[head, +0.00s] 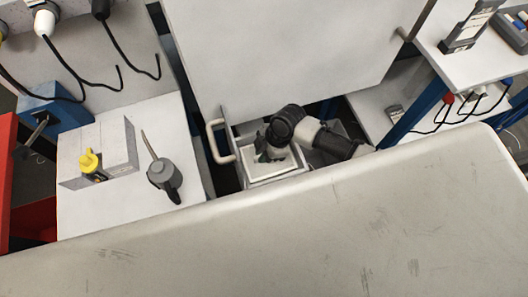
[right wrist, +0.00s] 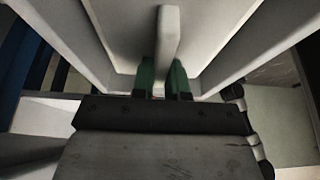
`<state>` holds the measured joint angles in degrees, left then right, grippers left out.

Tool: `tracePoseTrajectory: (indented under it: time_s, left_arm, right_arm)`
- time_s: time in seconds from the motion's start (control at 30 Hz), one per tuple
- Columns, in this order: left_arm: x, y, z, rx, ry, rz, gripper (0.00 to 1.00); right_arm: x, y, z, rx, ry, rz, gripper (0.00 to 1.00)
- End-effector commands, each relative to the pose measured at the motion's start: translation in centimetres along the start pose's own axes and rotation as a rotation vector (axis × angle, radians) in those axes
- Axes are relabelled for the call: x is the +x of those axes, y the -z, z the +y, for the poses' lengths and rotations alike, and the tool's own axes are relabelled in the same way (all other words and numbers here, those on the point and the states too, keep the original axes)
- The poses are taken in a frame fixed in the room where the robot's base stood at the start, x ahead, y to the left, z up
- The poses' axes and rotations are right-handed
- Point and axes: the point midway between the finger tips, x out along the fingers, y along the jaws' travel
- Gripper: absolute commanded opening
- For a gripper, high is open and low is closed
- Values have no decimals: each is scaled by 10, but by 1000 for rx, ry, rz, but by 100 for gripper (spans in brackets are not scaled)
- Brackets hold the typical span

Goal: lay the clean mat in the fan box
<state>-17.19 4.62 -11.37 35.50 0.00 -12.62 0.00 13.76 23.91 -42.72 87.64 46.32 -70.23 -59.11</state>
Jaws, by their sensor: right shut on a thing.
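My right gripper (head: 264,151) reaches in from the right, pointing down over a small white-rimmed panel (head: 279,170), which appears to be the clean mat. In the right wrist view its green fingertips (right wrist: 164,78) are shut on a pale upright bar (right wrist: 168,40) in the middle of this pale, walled piece. The panel sits within or just above a grey box (head: 231,124) with a pale loop handle (head: 216,141) at its left, apparently the fan box. I cannot tell whether the panel touches the box floor. My left gripper is not in view.
A large pale panel (head: 285,50) stands behind the box. At left, a white table (head: 130,215) carries a grey block (head: 118,145) with a yellow knob and a grey jug-like tool (head: 162,174). A shelf (head: 480,60) with devices stands at right.

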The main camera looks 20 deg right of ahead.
Motion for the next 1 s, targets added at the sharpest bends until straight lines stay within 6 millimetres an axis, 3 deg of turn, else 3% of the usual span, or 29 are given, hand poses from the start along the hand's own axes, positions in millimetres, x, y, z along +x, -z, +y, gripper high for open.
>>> tracePoseTrajectory:
  time_s: [0.8, 0.83, 1.0]
  left_arm:
    - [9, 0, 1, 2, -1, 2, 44]
    - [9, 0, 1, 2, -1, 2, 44]
    - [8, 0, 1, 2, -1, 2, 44]
  right_arm:
    - [11, -4, 0, 0, -2, 0, 0]
    - [10, -4, 1, 0, -2, 0, 15]
    - [10, -4, 0, 0, -2, 0, 41]
